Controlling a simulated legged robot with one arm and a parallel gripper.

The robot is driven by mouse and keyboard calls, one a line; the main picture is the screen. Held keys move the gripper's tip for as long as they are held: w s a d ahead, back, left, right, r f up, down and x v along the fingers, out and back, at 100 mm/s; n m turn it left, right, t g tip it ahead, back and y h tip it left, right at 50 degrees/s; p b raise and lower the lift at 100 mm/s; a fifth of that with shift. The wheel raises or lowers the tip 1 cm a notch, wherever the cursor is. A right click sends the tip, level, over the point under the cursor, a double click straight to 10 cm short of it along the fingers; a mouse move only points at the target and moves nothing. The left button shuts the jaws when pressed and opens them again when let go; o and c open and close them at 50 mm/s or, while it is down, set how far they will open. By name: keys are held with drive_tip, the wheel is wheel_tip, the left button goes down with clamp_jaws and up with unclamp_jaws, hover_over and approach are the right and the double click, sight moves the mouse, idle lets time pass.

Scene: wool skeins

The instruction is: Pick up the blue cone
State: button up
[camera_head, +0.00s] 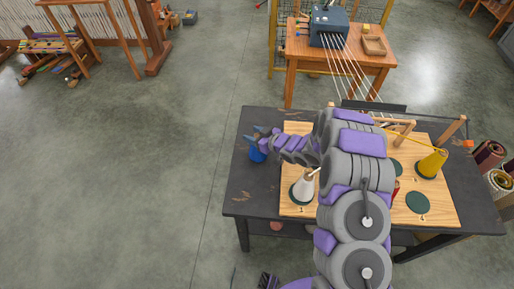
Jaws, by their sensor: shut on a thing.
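The blue cone (257,154) is at the left end of the dark table (250,192), off the wooden board. My gripper (259,139) reaches left across the table and is shut on the upper part of the blue cone. The gripper covers the cone's top. I cannot tell whether the cone's base touches the table.
A wooden board (445,205) carries a white cone (303,188), a yellow cone (432,164), a mostly hidden red cone (395,189) and bare green discs (417,202). My arm hides the board's middle. A yellow thread runs to the yellow cone. A wooden table (297,67) stands behind.

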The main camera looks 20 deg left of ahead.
drive_tip(key=shift+c, duration=1.4)
clamp_jaws()
